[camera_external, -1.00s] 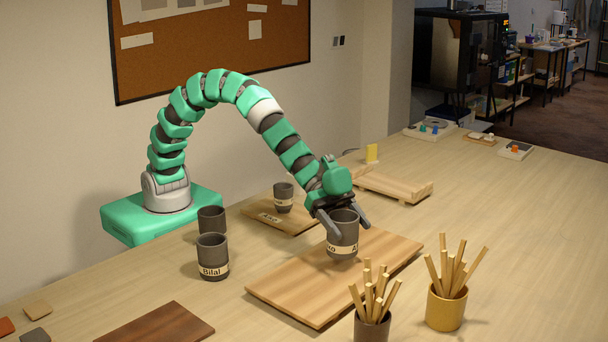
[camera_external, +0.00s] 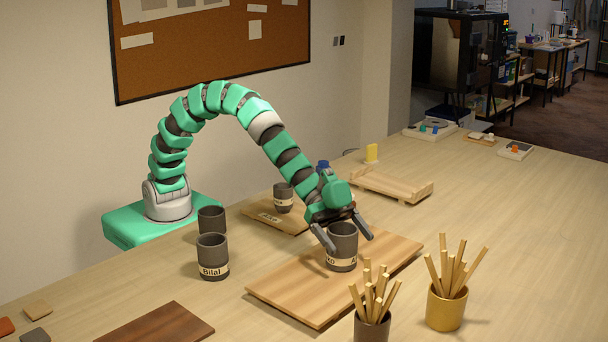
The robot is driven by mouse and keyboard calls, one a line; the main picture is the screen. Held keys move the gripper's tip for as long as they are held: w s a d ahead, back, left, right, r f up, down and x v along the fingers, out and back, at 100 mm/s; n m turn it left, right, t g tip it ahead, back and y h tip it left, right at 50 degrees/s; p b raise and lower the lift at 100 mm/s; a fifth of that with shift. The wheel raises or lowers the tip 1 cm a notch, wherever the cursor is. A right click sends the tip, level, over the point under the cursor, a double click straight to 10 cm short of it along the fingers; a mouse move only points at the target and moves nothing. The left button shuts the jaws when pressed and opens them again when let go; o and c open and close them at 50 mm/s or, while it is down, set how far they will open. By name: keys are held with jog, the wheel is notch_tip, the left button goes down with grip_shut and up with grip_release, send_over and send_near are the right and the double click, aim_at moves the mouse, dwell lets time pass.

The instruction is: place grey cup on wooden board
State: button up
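The grey cup (camera_external: 341,250), dark with a pale lettered band, stands upright on the wooden board (camera_external: 288,291), towards its far half. My gripper (camera_external: 350,243) is at the cup, with one finger on each side of it. The fingers look spread, with a gap between the right finger and the cup wall. The left finger overlaps the cup's left edge in the picture, so I cannot tell whether it touches.
Two more dark cups, one labelled Bilal (camera_external: 212,258) and one behind it (camera_external: 211,219), stand left. Another cup (camera_external: 283,198) stands on a small board (camera_external: 262,215) behind. Stick-filled pots (camera_external: 446,309) (camera_external: 371,329) stand at front right.

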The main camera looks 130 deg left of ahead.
jog(key=shift+r, duration=0.15)
jog(key=shift+s+a+r, duration=0.15)
jog(key=shift+s, duration=0.4)
jog(key=b+v, duration=0.1)
jog(key=v, duration=1)
jog(key=shift+w, duration=0.1)
jog(key=shift+r, duration=0.1)
